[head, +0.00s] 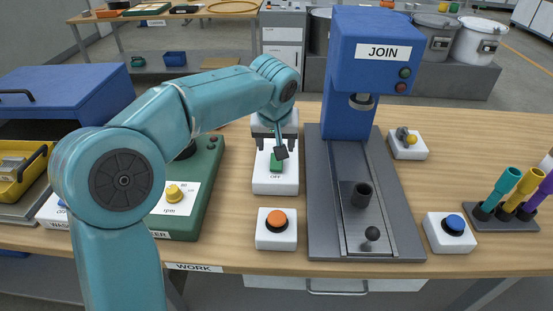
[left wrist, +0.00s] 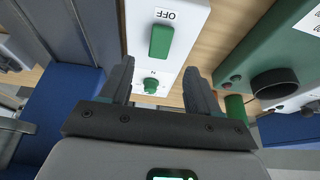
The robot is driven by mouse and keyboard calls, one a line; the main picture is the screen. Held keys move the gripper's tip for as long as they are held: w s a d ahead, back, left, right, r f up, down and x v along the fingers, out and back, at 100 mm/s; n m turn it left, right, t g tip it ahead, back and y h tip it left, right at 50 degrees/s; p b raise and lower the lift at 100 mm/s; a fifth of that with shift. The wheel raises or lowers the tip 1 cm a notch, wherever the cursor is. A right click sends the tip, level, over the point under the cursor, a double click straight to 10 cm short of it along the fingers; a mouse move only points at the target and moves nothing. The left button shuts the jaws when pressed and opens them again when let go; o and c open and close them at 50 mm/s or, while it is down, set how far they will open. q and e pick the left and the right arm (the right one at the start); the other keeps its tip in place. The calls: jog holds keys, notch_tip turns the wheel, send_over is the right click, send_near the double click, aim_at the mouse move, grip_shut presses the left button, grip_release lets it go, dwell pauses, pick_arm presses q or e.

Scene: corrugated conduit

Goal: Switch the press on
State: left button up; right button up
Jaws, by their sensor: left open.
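The press (head: 372,50) is a blue machine labelled JOIN, on a dark grey base. Its head has a green and a red round part (head: 400,87) on the right side. A white switch box (head: 265,185) stands just left of it, with a green rocker (head: 276,163) above the word OFF. My left gripper (head: 278,146) is open over the far part of this box, pointing down. In the left wrist view, the open fingers (left wrist: 162,85) straddle the box, with the green rocker (left wrist: 160,41) ahead and a small green knob (left wrist: 151,86) between them. Contact cannot be told.
A white box with an orange button (head: 277,220) stands in front. A blue-button box (head: 454,226), a toggle box (head: 407,144) and a rack of coloured tools (head: 500,218) are right of the press. A green machine with a yellow knob (head: 174,194) stands left, partly behind my arm.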

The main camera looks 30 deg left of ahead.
aim_at(276, 163)
pick_arm(q)
jog(key=x, duration=0.7)
jog(key=shift+w+a+f, duration=0.1)
jog(key=shift+f, duration=0.4)
jog(key=shift+w+a+f, duration=0.1)
jog(key=shift+f, duration=0.05)
